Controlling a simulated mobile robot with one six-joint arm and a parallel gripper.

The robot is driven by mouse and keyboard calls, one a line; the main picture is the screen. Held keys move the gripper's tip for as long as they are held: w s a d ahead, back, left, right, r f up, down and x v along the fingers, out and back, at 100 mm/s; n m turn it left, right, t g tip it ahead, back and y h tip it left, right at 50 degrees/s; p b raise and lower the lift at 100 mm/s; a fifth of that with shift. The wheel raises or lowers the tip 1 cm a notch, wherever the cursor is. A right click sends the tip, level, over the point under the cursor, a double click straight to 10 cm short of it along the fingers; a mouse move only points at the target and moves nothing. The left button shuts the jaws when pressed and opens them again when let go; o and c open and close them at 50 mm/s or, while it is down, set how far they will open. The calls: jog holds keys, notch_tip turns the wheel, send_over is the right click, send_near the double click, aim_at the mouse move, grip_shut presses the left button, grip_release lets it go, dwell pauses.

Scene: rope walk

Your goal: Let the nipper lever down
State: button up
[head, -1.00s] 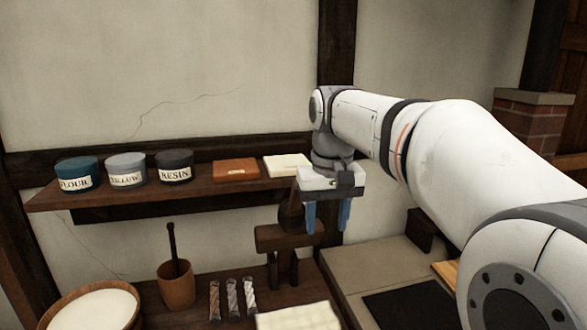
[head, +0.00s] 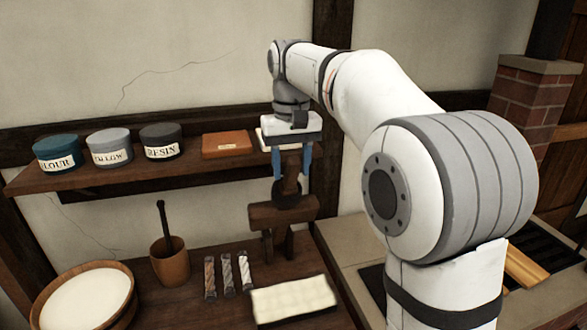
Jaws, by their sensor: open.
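The nipper (head: 283,217) is a dark wooden stand with a thick crossbar on legs, on the bench below the shelf. Its lever (head: 291,162) appears as a brown upright piece rising above the crossbar, with a dark rounded part at its foot. My gripper (head: 291,174) points down over the nipper, its two blue fingers open. The fingers appear on either side of the raised lever, apart from each other. Whether either finger touches the lever I cannot tell. The lever's top is hidden by my gripper's body.
The wall shelf (head: 90,180) holds several labelled pots, a brown box (head: 228,145) and a pale block beside my gripper. On the bench are a mortar (head: 170,265), a white-filled bowl (head: 85,300), rope samples (head: 228,274) and a cloth pad (head: 293,298).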

jog(key=shift+f, duration=0.5)
jog(key=shift+s, duration=0.1)
grip_shut()
